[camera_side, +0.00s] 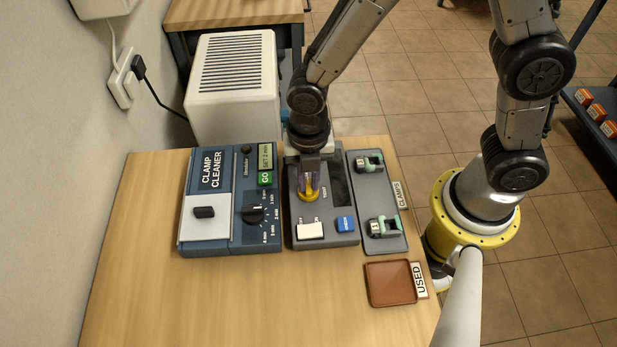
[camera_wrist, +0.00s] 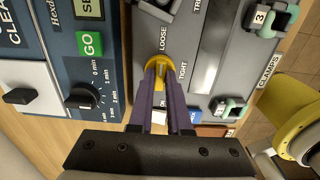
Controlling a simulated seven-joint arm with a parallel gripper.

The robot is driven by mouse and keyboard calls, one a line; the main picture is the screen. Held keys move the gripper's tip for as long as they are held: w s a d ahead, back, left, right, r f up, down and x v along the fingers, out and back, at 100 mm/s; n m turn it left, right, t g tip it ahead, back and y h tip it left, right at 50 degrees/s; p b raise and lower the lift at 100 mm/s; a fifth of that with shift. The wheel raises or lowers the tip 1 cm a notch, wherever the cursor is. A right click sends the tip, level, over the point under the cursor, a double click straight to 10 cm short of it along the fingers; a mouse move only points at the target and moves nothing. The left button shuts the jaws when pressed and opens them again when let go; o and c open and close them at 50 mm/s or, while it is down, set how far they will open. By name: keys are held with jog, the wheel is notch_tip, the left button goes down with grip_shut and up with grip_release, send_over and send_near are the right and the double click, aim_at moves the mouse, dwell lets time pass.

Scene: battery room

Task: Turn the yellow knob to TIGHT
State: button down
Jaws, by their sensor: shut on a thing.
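The yellow knob (camera_side: 308,194) stands on the grey test unit (camera_side: 292,215) in the middle of the table; it also shows in the wrist view (camera_wrist: 161,62). The words LOOSE and TIGHT are printed beside it in the wrist view. My gripper (camera_side: 307,182) reaches down from above, and its purple fingers (camera_wrist: 161,72) are shut on the knob's grip. The fingers hide part of the knob, and I cannot tell exactly which mark it points to.
The blue clamp cleaner (camera_side: 228,235) is close on the left. A grey tray (camera_side: 365,195) with green-and-black clamps is close on the right. A brown USED tray (camera_side: 390,284) lies at the front right. A white box (camera_side: 232,85) stands behind. The table's front left is clear.

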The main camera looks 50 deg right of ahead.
jog(key=shift+m, duration=0.3)
jog(key=m, duration=0.3)
jog(key=shift+m, duration=0.3)
jog(key=m, duration=0.4)
jog(key=shift+m, duration=0.3)
jog(key=m, duration=0.4)
jog(key=shift+m, duration=2.5)
jog(key=shift+r, duration=0.1)
jog(key=c, duration=0.9)
grip_release()
jog(key=shift+o, duration=0.2)
